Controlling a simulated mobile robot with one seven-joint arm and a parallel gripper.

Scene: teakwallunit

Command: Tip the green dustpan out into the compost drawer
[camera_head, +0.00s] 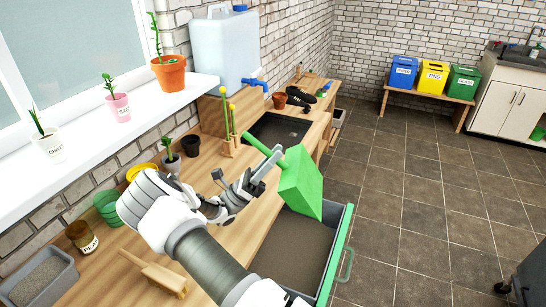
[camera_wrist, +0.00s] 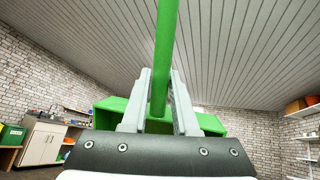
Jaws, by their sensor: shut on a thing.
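My gripper (camera_head: 266,166) is shut on the handle of the green dustpan (camera_head: 301,184). In the wrist view the green handle runs up between the two fingers (camera_wrist: 160,85), and the pan (camera_wrist: 108,112) shows behind them. The dustpan is held in the air, steeply tilted, above the back part of the open compost drawer. The drawer (camera_head: 342,248) is pulled out from the bench, with a green front and handle and a brown, soil-like inside. Its near left part is hidden by my arm. Whether anything is in the pan cannot be seen.
The wooden bench (camera_head: 205,165) carries pots, a dark tray (camera_head: 278,132), a wooden tool (camera_head: 155,272) and a grey tray (camera_head: 38,280). A water container (camera_head: 222,50) stands behind. Coloured bins (camera_head: 434,77) are far off.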

